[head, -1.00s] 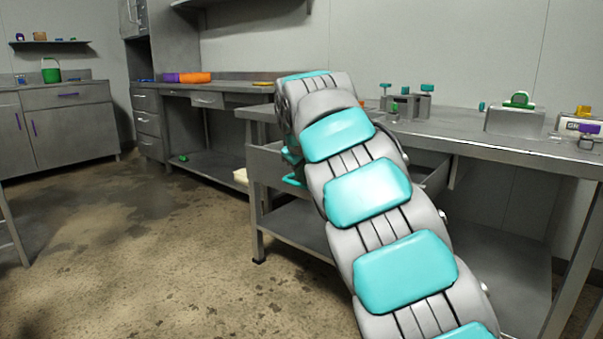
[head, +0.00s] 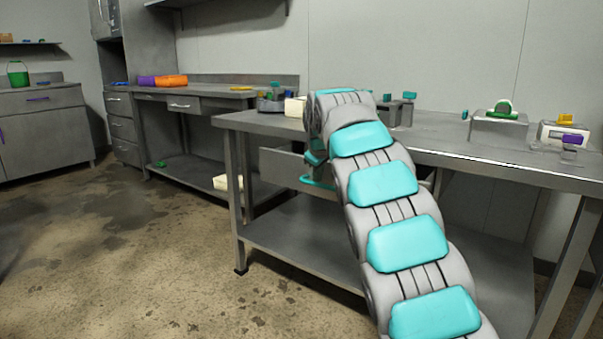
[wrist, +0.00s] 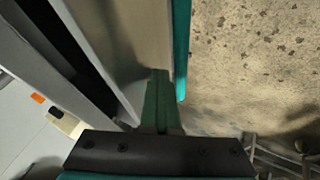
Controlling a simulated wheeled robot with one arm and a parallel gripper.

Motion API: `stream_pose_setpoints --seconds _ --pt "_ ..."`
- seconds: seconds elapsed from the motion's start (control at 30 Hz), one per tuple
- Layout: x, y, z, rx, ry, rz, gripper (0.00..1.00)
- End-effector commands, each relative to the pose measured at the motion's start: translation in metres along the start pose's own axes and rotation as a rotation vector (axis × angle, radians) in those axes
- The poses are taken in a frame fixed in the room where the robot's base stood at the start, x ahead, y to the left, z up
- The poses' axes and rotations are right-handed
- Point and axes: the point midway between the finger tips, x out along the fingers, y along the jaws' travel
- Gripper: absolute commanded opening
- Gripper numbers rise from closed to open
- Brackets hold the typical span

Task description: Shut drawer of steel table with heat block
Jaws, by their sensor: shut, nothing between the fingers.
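The steel table (head: 290,231) stands in the middle of the head view with its drawer (head: 283,166) partly out under the top. In the wrist view the drawer front (wrist: 133,45) runs down the picture, with a dark gap on its left. A teal bar (wrist: 182,50), seemingly the drawer's handle, stands off the front. My gripper (wrist: 160,78) is shut and empty, its fingertips close to the front beside the bar; I cannot tell if they touch. A grey block (head: 398,110) on the top may be the heat block.
A white-grey box with a green clip (head: 500,122) and a small device (head: 563,136) stand on the tabletop's right. Another bench with drawers (head: 195,104) is behind on the left. The floor in front on the left is clear.

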Motion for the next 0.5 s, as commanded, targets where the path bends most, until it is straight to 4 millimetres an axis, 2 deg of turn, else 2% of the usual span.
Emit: stream_pose_setpoints --seconds 0.03,0.2,0.5 --pt "0.001 0.014 -0.002 0.003 -0.002 -0.001 0.00" --pt "0.016 0.044 -0.003 0.001 0.000 0.001 0.00" --pt "0.038 0.083 -0.002 0.002 -0.001 0.000 0.00"
